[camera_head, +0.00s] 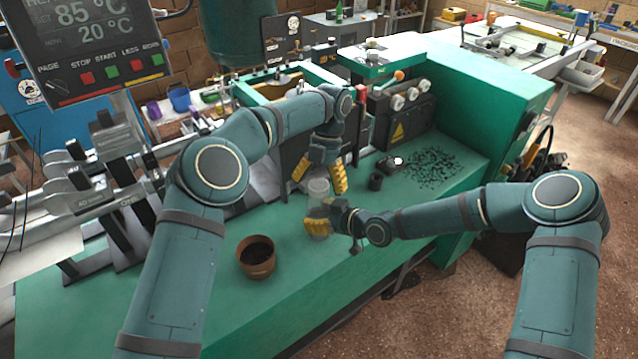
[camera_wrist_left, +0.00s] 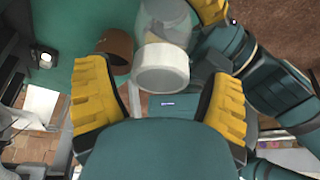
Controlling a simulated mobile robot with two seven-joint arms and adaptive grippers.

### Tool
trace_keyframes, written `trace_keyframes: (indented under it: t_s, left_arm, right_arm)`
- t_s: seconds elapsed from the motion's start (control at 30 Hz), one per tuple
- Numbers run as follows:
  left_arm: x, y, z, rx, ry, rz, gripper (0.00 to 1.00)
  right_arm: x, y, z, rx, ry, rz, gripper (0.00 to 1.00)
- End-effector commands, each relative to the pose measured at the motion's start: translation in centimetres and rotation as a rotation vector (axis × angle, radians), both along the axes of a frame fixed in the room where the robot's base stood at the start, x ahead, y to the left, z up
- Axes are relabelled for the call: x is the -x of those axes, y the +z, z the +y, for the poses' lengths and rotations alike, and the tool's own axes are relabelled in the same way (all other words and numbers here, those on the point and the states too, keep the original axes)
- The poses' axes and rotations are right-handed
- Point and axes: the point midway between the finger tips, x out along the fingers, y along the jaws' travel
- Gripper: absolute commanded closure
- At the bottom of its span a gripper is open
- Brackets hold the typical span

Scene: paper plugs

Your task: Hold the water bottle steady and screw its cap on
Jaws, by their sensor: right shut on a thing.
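A clear water bottle (camera_head: 318,190) stands upright above the green bench top, its pale, see-through top end just below my left gripper. My right gripper (camera_head: 318,224) is shut on the bottle's lower body from the right. My left gripper (camera_head: 319,180) points down over the bottle with its yellow fingers spread. In the left wrist view the bottle's whitish round top (camera_wrist_left: 160,70), which looks like a cap, lies between the left fingers (camera_wrist_left: 158,82), with a gap at each side. I cannot tell how tightly the cap sits on the neck.
A brown cup (camera_head: 256,268) stands on the green bench (camera_head: 200,310) at the front left. A small dark cylinder (camera_head: 376,182) and scattered black bits (camera_head: 432,168) lie to the right, near a black control box (camera_head: 404,115). The bench front is mostly clear.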

Motion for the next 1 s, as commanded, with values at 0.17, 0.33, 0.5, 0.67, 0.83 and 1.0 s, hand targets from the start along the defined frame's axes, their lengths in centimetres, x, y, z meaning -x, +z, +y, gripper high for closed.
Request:
trace_keyframes:
  t_s: [0.17,0.33,0.5,0.67,0.83,1.0]
  left_arm:
    - [0.0,0.0,0.0,0.0,0.001,-0.001,0.19]
    - [0.0,0.4,0.0,0.0,0.002,-0.002,0.19]
    - [-0.1,2.2,0.0,0.001,0.003,-0.004,0.19]
    - [-0.1,4.1,0.0,0.001,0.002,-0.003,0.19]
    - [0.0,4.5,0.1,0.0,0.002,0.0,0.19]
    - [0.0,4.5,0.0,0.0,0.003,-0.001,0.2]
  right_arm:
    - [0.0,0.0,0.0,0.0,0.0,0.0,1.0]
    - [0.0,0.0,0.0,0.0,0.0,0.0,1.0]
    - [0.0,0.0,0.0,0.0,0.0,0.0,1.0]
    - [0.0,0.0,0.0,0.0,0.0,0.0,1.0]
    - [0.0,0.0,0.0,0.0,0.0,0.0,1.0]
    - [0.0,0.0,0.0,0.0,0.0,0.0,1.0]
